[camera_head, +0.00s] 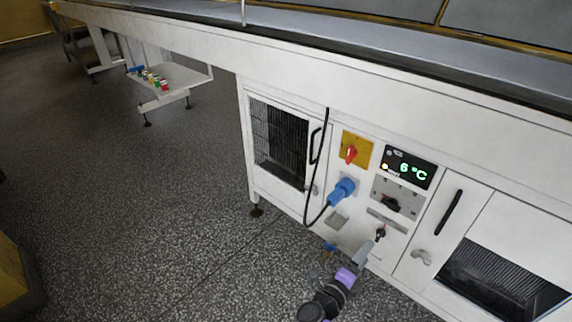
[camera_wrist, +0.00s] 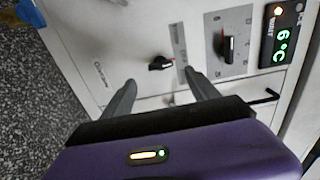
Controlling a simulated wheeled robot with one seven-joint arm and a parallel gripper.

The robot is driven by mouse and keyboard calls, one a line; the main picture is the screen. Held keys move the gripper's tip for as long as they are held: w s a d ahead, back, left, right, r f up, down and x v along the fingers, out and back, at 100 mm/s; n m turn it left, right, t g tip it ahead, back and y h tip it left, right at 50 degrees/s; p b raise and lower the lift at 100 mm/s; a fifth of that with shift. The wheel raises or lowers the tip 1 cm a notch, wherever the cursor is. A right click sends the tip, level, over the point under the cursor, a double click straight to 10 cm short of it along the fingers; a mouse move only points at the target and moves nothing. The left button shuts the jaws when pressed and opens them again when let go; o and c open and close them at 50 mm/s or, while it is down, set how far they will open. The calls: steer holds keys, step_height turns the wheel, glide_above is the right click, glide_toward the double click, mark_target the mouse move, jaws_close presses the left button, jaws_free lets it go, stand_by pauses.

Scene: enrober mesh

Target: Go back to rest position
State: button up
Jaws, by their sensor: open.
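My gripper (camera_head: 361,255) is in front of the white machine's control panel, low and right of centre in the head view. In the wrist view its two grey fingers (camera_wrist: 160,90) are apart with nothing between them. A black knob (camera_wrist: 161,63) on the panel lies just beyond the fingertips, apart from them as far as I can tell. It also shows in the head view as a small dark knob (camera_head: 380,233). Another dark rotary knob (camera_head: 391,203) sits above it, under the display reading 6 °C (camera_head: 409,168).
A red switch on a yellow plate (camera_head: 356,149) and a blue plug (camera_head: 342,191) with a black cable are on the panel. Vented doors (camera_head: 277,145) flank it. A conveyor edge (camera_head: 400,85) runs above. Speckled floor (camera_head: 150,220) to the left is open.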

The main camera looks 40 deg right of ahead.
steer(key=w+a+r+n+t, duration=0.2)
steer(key=w+r+n+t, duration=0.3)
steer(key=w+r+t, duration=0.15)
steer(key=a+r+n+t+y, duration=0.5)
steer(key=a+r+n+t, duration=0.2)
steer(key=a+n+t, duration=0.3)
steer(key=s+a+r+n+g+y, duration=0.1)
steer(key=s+a+r+n+y, duration=0.25)
steer(key=s+a+n, duration=0.3)
steer(key=s+a+r+n+g+y, duration=0.1)
steer(key=s+a+r+n+y, duration=0.1)
steer(key=s+a+n+y, duration=0.45)
steer(key=s+a+r+n+g+y, duration=0.1)
steer(key=s+a+r+n+y, duration=0.2)
steer(key=s+a+n, duration=0.5)
step_height(320, 180, up, 24)
steer(key=s+d+m+p, duration=0.1)
steer(key=s+d+p, duration=0.1)
steer(key=p, duration=2.2)
steer(key=shift+f, duration=0.2)
